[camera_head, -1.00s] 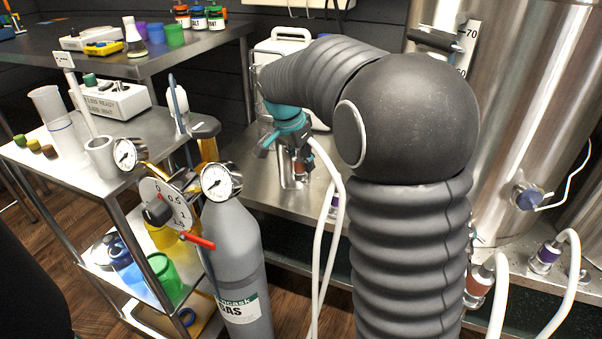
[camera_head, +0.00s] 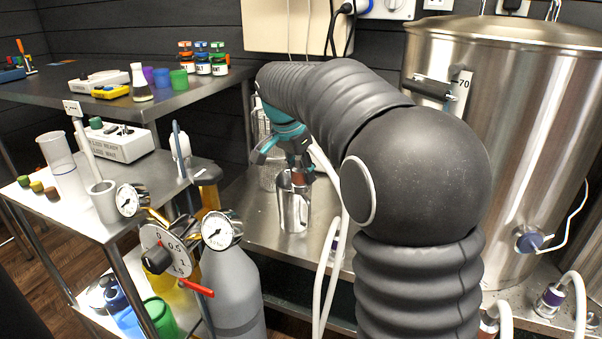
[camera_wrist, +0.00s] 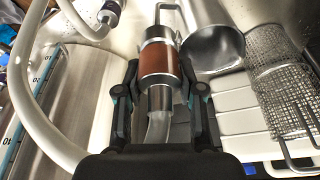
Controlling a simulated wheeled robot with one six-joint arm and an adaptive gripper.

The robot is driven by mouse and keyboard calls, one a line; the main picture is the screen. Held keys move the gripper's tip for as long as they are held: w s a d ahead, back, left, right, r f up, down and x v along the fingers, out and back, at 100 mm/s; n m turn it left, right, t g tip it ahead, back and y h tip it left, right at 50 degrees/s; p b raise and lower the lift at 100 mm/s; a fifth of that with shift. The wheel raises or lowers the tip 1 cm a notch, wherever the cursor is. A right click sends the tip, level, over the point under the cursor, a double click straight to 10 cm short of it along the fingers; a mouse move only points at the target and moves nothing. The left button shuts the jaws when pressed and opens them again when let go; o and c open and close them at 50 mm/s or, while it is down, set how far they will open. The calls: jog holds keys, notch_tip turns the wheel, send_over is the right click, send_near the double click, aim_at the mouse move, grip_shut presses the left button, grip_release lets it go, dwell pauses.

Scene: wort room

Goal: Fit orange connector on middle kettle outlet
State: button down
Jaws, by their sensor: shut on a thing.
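My gripper (camera_wrist: 160,100) is shut on the orange connector (camera_wrist: 159,62), which looks brown-orange with metal ends. A pale hose (camera_wrist: 157,130) runs from its near end back between the fingers. In the head view my gripper (camera_head: 290,152) hangs above the steel bench near a metal jug (camera_head: 293,208); the connector there is small and partly hidden. A large steel kettle (camera_head: 500,130) stands at the right with a blue-centred outlet (camera_head: 528,239) low on its wall. The connector is well away from this outlet. I cannot tell whether this is the middle kettle; no other kettle shows clearly.
The jug (camera_wrist: 213,50) and a mesh basket (camera_wrist: 280,75) lie right of the connector in the wrist view. A purple-banded connector (camera_head: 549,299) with hose stands at the kettle's foot. A grey gas cylinder (camera_head: 230,290) and trolley (camera_head: 60,215) stand left. White hoses hang beside my arm.

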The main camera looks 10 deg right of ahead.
jog(key=shift+r+p, duration=0.55)
jog(key=shift+r, duration=1.7)
